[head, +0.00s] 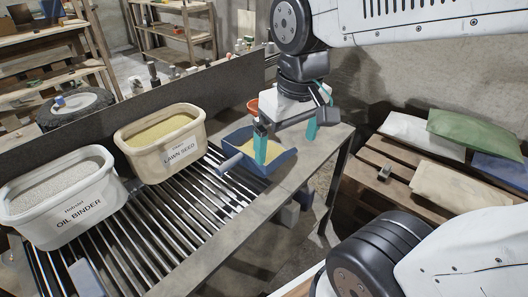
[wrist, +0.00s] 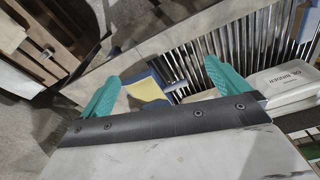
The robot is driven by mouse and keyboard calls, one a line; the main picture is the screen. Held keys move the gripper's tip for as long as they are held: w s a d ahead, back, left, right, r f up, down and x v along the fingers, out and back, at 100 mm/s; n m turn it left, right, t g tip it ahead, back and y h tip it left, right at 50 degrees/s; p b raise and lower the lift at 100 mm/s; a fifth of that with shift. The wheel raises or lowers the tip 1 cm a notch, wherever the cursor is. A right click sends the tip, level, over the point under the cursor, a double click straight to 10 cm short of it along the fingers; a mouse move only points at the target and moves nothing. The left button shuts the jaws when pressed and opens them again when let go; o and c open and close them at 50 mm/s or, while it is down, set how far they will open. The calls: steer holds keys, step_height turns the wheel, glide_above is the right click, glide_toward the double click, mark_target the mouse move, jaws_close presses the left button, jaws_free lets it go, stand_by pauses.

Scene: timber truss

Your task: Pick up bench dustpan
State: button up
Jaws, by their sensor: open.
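The bench dustpan (head: 282,158) is a blue, square, shallow pan with a yellow, grainy-looking fill. It sits at the right end of the slatted bench, its blue handle (head: 229,163) pointing left. My gripper (head: 286,143) is above the dustpan with its two teal fingers apart and empty. In the head view the left finger covers part of the pan. In the wrist view the dustpan (wrist: 157,75) shows between and beyond the open fingers, partly hidden by the gripper body. I cannot tell the exact height of the fingers above it.
A lawn seed tub (head: 160,165) and an oil binder tub (head: 78,225) stand on the slats to the left. An orange-red bowl (head: 253,106) is behind the dustpan. A low back panel (head: 120,100) runs along the bench. A pallet with bags (head: 440,185) stands right.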

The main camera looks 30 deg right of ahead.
steer(key=w+a+f+n, duration=0.1)
steer(key=w+f, duration=0.4)
steer(key=w, duration=0.6)
steer(key=n, duration=0.2)
glide_above(231, 160)
steer(key=s, duration=0.1)
step_height(231, 160, down, 11)
steer(key=f, duration=0.4)
steer(key=w+f, duration=0.1)
steer(key=f, duration=0.1)
steer(key=shift+w+f, duration=0.1)
steer(key=shift+f, duration=0.7)
steer(key=c, duration=0.8)
